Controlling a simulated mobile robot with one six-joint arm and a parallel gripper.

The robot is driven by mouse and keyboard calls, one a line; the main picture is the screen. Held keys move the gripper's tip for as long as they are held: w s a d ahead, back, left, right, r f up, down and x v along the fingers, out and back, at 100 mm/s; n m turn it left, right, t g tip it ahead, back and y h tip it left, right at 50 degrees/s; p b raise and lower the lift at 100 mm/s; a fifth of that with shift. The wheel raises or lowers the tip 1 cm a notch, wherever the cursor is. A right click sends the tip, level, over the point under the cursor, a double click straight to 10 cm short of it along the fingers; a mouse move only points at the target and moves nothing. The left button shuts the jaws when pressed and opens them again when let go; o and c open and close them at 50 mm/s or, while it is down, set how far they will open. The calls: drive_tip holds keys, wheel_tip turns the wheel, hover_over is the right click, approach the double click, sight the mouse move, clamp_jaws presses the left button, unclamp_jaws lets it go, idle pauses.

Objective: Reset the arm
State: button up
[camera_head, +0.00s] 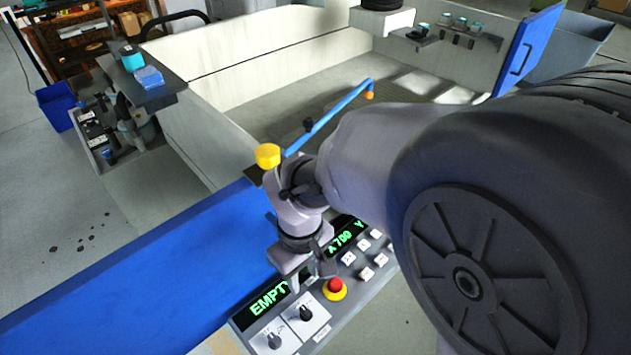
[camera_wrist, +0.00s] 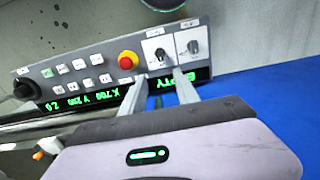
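My arm reaches over the control panel from the right in the head view. My gripper (camera_head: 309,282) points down at the panel, and its fingers also show in the wrist view (camera_wrist: 160,77). The two fingers stand apart with nothing held between them. The grey control panel (camera_head: 357,289) has a red emergency button on a yellow ring (camera_head: 335,287), which also shows in the wrist view (camera_wrist: 128,60). Two rotary knobs (camera_head: 306,313) sit beside it. A green display reads EMPTY (camera_head: 269,299). The fingertips are close to the panel; I cannot tell whether they touch it.
A blue surface (camera_head: 150,265) runs beside the panel. A blue pipe with an orange tip (camera_head: 335,112) and a yellow cap (camera_head: 267,155) are close to my arm. The pale open tank (camera_head: 250,60) lies behind. A blue door (camera_head: 527,50) stands at the upper right.

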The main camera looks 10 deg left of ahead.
drive_tip(key=s+d+r+m+t+y+b, duration=0.1)
drive_tip(key=s+d+r+m+t+b, duration=0.1)
drive_tip(key=d+r+m, duration=0.3)
drive_tip(key=s+d+r+m+t+y+b, duration=0.1)
drive_tip(key=s+d+r+m+t+b, duration=0.2)
drive_tip(key=d+m, duration=0.6)
wheel_tip(320, 180, up, 3)
drive_tip(key=shift+s+d+f+t, duration=0.1)
drive_tip(key=shift+s+d+t, duration=0.3)
drive_tip(key=shift+s+d, duration=0.75)
drive_tip(key=shift+w+d, duration=0.1)
drive_tip(key=shift+c, duration=0.3)
